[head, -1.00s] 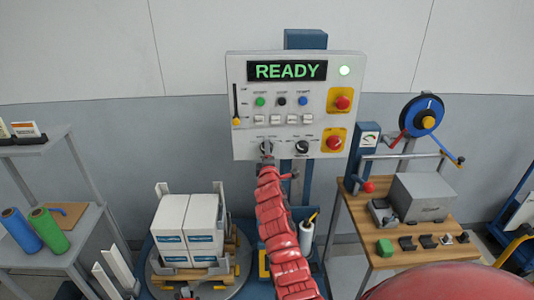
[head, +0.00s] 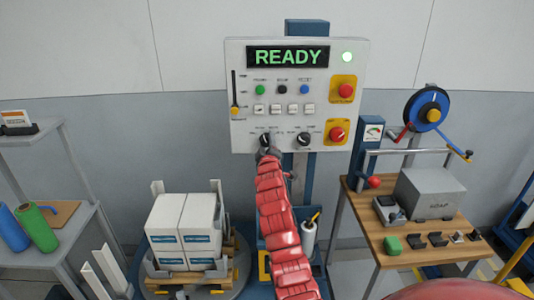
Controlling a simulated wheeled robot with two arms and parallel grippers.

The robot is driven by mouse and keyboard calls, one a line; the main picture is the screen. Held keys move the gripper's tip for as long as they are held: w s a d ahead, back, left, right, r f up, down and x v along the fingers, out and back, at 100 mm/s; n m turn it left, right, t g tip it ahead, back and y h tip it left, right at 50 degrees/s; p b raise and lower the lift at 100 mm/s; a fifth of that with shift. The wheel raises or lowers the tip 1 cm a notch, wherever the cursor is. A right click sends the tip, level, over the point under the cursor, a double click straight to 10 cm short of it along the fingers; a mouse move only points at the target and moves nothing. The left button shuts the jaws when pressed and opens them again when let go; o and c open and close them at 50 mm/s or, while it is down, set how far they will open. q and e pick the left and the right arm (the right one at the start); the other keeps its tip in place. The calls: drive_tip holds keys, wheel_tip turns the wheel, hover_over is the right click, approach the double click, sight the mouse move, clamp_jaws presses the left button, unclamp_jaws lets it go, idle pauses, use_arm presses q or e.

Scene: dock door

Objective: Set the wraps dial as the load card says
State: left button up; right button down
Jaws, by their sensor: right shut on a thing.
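The grey control panel (head: 236,140) stands upright ahead, its screen (head: 287,57) reading "READY". Two dark dials sit in its bottom row, a left dial (head: 265,138) and a right dial (head: 303,139). Their labels are too small to read. My right gripper (head: 265,151) is at the left dial, shut on it, at the end of my red arm. The gripper hides part of this dial, so its setting is unclear. A white and orange card (head: 16,118) stands in a holder on the left shelf; its text is unreadable and I cannot tell if it is the load card. My left gripper is not in view.
White boxes (head: 183,222) stand on a pallet below left. A wooden bench (head: 375,236) with a grey box (head: 430,195) and a blue reel (head: 427,109) is at right.

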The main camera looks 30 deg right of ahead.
drive_tip(key=shift+m+b, duration=0.6)
drive_tip(key=shift+b, duration=0.1)
drive_tip(key=shift+c, duration=1.4)
unclamp_jaws()
drive_tip(key=b+v, duration=0.4)
drive_tip(key=v, duration=1.3)
drive_tip(key=shift+s+a, duration=0.15)
drive_tip(key=shift+a, duration=0.05)
drive_tip(key=shift+f, duration=0.1)
